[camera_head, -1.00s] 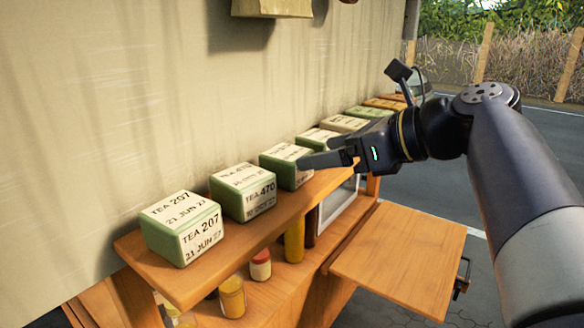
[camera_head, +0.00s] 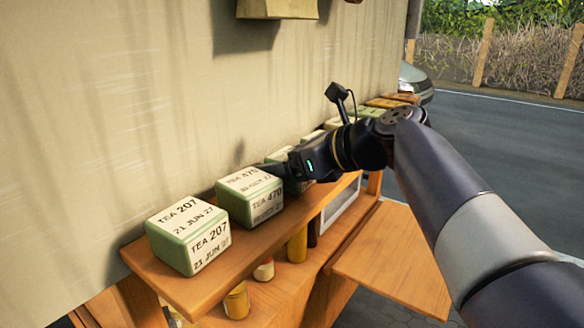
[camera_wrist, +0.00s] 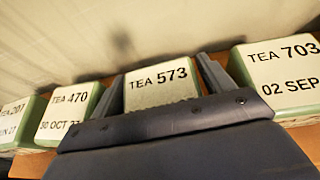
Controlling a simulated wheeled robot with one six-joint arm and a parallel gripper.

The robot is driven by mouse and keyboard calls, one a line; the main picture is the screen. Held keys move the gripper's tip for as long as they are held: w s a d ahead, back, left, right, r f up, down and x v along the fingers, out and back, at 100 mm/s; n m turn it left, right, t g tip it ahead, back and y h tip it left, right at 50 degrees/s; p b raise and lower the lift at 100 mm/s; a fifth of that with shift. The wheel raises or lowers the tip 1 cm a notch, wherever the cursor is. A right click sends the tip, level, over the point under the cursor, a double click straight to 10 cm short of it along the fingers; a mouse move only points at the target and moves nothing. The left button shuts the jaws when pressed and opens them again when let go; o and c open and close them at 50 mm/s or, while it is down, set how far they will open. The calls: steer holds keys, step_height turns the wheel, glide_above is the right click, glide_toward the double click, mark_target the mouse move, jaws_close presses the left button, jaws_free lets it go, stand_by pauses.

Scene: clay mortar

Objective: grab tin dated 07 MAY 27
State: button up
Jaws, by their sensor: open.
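My gripper (camera_head: 284,172) is open at the row of pale green tea tins on the wooden shelf. In the wrist view its two fingers stand on either side of a tin marked TEA 573 (camera_wrist: 162,87); contact cannot be told. The lower front of that tin, where a date could be, is hidden by my gripper. Left of it is the TEA 470 tin (camera_head: 250,197), dated 30 OCT, and then the TEA 207 tin (camera_head: 186,240), dated 21 JUN 27. Right of it is the TEA 703 tin (camera_wrist: 284,75), dated 02 SEP. I can read 07 MAY 27 nowhere.
The shelf (camera_head: 200,290) runs along a pale wall (camera_head: 100,120). More tins farther along are mostly behind my arm. Jars (camera_head: 237,300) stand below the shelf. A wooden flap (camera_head: 395,265) juts out at the right. A paper bag (camera_head: 278,8) hangs above.

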steer(key=c, duration=0.8)
steer(key=shift+r, duration=0.1)
steer(key=shift+c, duration=0.2)
